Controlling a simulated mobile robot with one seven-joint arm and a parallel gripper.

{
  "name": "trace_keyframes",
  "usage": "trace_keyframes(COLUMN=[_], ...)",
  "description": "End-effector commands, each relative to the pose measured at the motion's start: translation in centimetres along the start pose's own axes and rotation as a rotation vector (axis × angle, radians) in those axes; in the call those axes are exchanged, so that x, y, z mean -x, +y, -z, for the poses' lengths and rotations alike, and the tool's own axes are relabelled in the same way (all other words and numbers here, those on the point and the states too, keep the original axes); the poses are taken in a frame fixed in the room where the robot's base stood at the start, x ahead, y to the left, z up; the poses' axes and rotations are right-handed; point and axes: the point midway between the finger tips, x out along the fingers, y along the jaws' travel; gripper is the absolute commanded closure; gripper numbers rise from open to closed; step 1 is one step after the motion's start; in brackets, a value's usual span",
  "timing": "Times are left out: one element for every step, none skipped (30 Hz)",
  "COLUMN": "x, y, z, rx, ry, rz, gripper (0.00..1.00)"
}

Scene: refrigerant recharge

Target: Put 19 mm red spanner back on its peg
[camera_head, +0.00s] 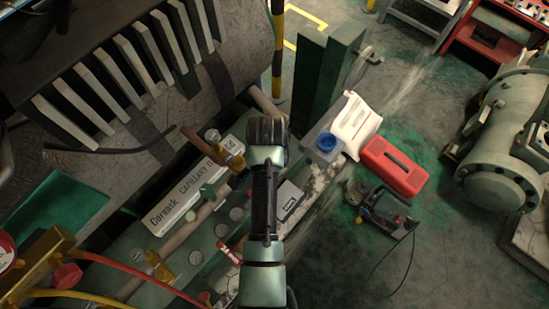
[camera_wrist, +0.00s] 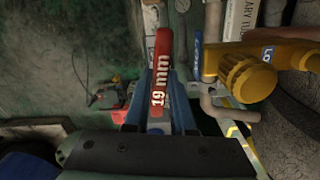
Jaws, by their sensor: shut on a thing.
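The red 19 mm spanner (camera_wrist: 162,70) is in the wrist view, its white "19 mm" marking facing the camera. My gripper (camera_wrist: 160,116) is shut on it, with blue fingers on both sides of its lower part. The spanner points away from the gripper, up the picture. The spanner's peg cannot be made out in either view.
A yellow fitting (camera_wrist: 250,78) is close right of the spanner. A white lettered box (camera_head: 188,195) lies left of my arm. Right of it are a white jug (camera_head: 357,122), red case (camera_head: 393,166) and pump (camera_head: 382,212). A red bench (camera_head: 480,38) stands top right.

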Motion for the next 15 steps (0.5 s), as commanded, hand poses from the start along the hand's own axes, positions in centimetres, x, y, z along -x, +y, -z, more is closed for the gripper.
trace_keyframes(x=[0.7,0.6,0.6,0.5,0.5,0.5,0.5,0.4,0.4,0.4,0.4,0.3,0.4,0.3,0.3], y=[0.4,0.5,0.7,0.8,1.0,1.2,1.3,1.5,1.7,1.9,2.1,2.3,2.5,2.7,2.9], z=[-0.8,-1.2,-1.9,-2.3,-2.8,-3.4,-3.9,-4.4,-5.1,-5.7,-6.2,-6.9,-7.4,-8.0,-8.6], rx=[-0.069,-0.115,-0.175,-0.219,-0.264,-0.324,-0.368,-0.412,-0.472,-0.515,-0.56,-0.617,-0.66,-0.701,-0.752], ry=[-0.001,-0.001,-0.002,-0.001,-0.001,0.0,-0.001,-0.001,-0.001,-0.001,-0.001,-0.001,-0.001,-0.001,-0.001], rz=[-0.003,-0.001,0.0,0.001,0.001,0.002,0.003,0.004,0.005,0.006,0.007,0.008,0.009,0.009,0.011], gripper=[1.0,1.0,1.0,1.0,1.0,1.0,1.0,1.0,1.0,1.0,1.0,1.0,1.0,1.0,1.0])
